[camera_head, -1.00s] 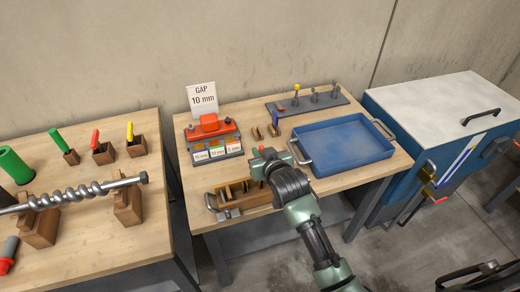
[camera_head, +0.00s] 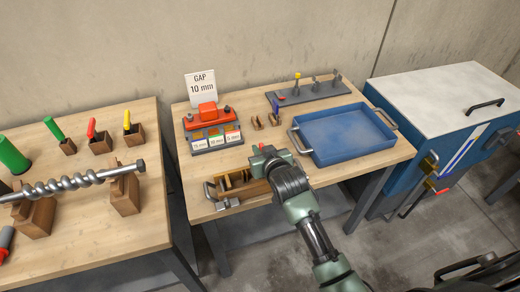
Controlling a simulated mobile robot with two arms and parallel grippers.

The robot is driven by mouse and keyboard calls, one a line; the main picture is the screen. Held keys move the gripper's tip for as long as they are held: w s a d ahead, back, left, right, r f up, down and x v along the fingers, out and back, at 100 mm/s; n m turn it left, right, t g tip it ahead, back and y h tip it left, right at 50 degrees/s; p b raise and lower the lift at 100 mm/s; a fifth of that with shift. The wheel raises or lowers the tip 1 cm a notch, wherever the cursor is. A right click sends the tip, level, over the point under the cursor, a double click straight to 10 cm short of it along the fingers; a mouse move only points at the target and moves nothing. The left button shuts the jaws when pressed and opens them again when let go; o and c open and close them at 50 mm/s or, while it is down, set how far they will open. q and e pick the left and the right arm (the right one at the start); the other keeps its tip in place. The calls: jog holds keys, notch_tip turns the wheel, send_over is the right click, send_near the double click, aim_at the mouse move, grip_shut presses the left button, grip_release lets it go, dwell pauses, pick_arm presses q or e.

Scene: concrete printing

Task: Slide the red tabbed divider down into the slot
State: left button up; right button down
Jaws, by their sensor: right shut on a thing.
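My right gripper (camera_head: 262,165) is over the right part of the slotted wooden box (camera_head: 233,190) at the front of the middle table. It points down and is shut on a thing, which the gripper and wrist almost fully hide. This is most likely the red tabbed divider, but its shape cannot be made out. I cannot tell how deep it sits in a slot. The box has thin wooden partitions and a metal handle at its left end. My left gripper is not in view.
A blue tray (camera_head: 345,135) stands right of the box. Behind are a red-topped block with number labels (camera_head: 211,130), a "GAP 10 mm" sign (camera_head: 201,88), two small wooden holders (camera_head: 265,122) and a grey rack (camera_head: 310,91). The left table (camera_head: 85,225) holds a metal auger (camera_head: 75,183).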

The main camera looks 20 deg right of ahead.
jog(key=shift+p, duration=0.35)
dwell(0.7)
jog(key=shift+p, duration=0.65)
dwell(0.6)
jog(key=shift+f+b, duration=1.7)
jog(key=shift+f, duration=1.3)
jog(key=c, duration=1.4)
grip_release()
jog(key=shift+s, duration=0.1)
